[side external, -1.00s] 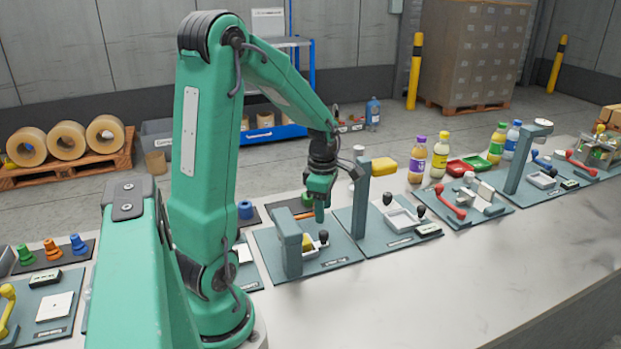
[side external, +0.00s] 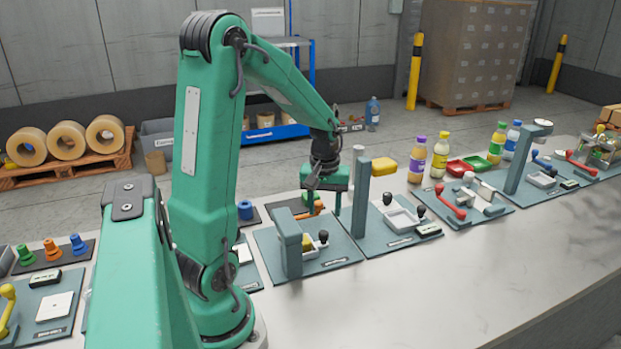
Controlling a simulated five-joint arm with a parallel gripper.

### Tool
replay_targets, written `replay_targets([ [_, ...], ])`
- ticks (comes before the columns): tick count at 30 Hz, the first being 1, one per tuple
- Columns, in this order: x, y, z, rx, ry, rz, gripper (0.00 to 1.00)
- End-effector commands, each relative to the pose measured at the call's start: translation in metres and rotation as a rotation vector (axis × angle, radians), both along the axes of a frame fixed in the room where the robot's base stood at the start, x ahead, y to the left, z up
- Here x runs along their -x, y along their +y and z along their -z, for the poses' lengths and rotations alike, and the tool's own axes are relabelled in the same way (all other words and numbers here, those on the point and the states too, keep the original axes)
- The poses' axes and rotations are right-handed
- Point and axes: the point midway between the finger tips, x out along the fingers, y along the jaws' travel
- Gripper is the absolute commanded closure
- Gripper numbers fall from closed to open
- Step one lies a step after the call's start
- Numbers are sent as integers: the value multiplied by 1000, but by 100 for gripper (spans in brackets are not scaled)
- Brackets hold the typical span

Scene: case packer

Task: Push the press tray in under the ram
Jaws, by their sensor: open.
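My gripper (side external: 323,204) points down with its two fingers apart and nothing seen between them. It is above the back of a teal station with a short post (side external: 290,243); a small pale tray-like part with a black knob (side external: 323,237) sits beside that post, partly hidden by it. I cannot read the labels, so I cannot tell for sure which holds the press tray and ram.
A red-handled station (side external: 453,205) and another post station (side external: 515,162) stand farther right. Bottles (side external: 440,155) and red and green trays (side external: 473,163) line the back edge. Orange and green parts (side external: 312,200) lie close to my gripper. The front of the counter is clear.

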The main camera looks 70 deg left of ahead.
Motion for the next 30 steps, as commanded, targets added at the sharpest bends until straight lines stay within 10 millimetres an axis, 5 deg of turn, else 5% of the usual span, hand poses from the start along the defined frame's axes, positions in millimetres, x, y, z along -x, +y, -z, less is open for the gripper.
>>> replay_targets([
  [18,-2,-1,-1,-14,18,809,53],
  [30,-2,-1,0,-16,20,912,53],
])
